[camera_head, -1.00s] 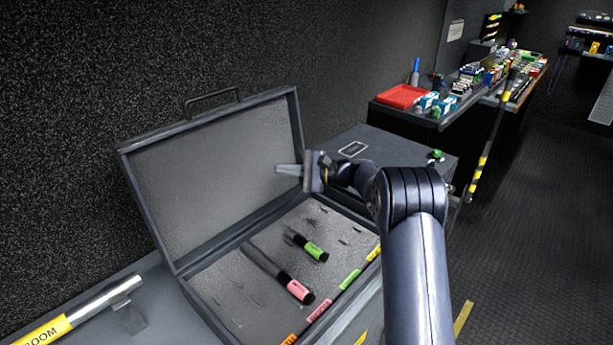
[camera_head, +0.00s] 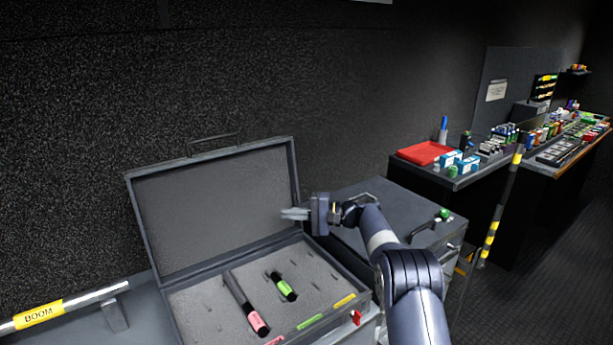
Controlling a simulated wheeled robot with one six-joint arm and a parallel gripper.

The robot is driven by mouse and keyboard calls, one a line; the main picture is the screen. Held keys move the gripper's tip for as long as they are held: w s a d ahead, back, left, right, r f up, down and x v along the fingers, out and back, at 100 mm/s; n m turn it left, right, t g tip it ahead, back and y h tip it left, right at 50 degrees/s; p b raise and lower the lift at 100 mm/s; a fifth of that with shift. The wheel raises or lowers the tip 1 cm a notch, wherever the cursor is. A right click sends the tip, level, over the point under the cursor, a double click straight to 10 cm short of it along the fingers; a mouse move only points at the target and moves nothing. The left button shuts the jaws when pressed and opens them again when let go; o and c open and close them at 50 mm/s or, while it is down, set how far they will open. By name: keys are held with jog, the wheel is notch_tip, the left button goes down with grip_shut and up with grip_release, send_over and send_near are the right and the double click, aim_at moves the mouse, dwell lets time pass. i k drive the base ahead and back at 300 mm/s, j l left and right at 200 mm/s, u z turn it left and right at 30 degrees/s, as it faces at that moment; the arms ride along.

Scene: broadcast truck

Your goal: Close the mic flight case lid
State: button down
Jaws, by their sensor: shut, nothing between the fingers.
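The mic flight case (camera_head: 190,322) is a grey box standing open at the lower left. Its lid (camera_head: 215,200) stands up at the back, leaning slightly away, with a handle (camera_head: 213,143) on its top edge. Two mics lie in the grey foam, one with a pink band (camera_head: 257,322) and one with a green band (camera_head: 284,288). My gripper (camera_head: 286,214) is shut and empty. It points left at the right edge of the lid, its fingertips overlapping that edge in the picture. I cannot tell whether they touch it.
A boom pole (camera_head: 75,302) in a holder lies left of the case. A dark cabinet (camera_head: 345,212) stands right of the case. Beyond it are a red tray (camera_head: 424,152), a crowded counter and a striped pole (camera_head: 508,200). Floor shows at right.

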aim_at(194, 213)
jog(key=i+l+u, duration=0.1)
jog(key=l, duration=0.25)
jog(key=i+l+u, duration=0.2)
jog(key=l, duration=0.45)
jog(key=i+l+u, duration=0.1)
jog(key=l, duration=0.3)
jog(key=i+l+u, duration=0.1)
jog(key=i+l, duration=0.15)
jog(key=i+l+u, duration=0.1)
jog(key=i, duration=0.3)
jog(key=i+l+u, duration=0.15)
jog(key=i+l, duration=0.1)
jog(key=i, duration=0.1)
